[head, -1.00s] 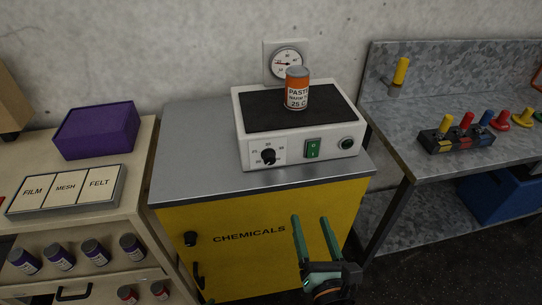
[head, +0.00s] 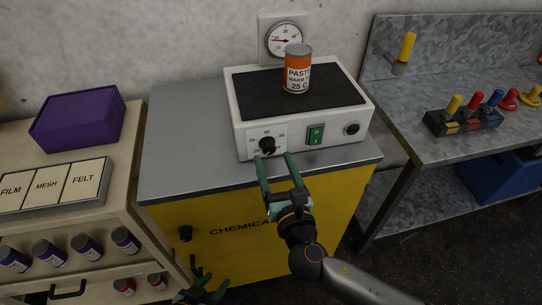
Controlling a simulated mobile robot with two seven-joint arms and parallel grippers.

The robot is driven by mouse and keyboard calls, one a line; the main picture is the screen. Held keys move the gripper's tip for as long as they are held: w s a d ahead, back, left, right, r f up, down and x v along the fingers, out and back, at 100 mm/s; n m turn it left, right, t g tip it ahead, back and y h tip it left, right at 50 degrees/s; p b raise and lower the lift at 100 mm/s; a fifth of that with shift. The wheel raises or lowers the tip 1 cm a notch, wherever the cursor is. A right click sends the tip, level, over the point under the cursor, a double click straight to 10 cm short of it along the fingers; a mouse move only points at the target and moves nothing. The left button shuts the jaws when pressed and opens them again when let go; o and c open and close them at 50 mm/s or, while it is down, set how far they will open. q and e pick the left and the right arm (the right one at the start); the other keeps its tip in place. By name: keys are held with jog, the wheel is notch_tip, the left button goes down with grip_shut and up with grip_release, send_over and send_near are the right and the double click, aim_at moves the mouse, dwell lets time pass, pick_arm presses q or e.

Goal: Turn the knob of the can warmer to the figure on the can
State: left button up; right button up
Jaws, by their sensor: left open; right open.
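The can warmer (head: 240,123) is a white box with a dark top plate, standing on the yellow chemicals cabinet. An orange and white can (head: 298,72) stands upright on it, its label reading paste, warm, 25 C. The black knob (head: 267,145) is on the left of the warmer's front, with small figures around it; its pointer is too small to read surely. My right gripper (head: 273,156) is open and empty, its green fingertips just below and in front of the knob, apparently not touching it. My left gripper (head: 205,289) is open at the bottom edge, partly cut off.
A wall gauge (head: 284,41) hangs behind. A purple box (head: 78,119) is on the left bench; a block of coloured plugs (head: 462,121) is on the right bench.

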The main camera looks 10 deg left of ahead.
aim_at(270, 151)
jog(key=shift+b+x, duration=0.35)
jog(key=shift+x, duration=1.25)
grip_shut()
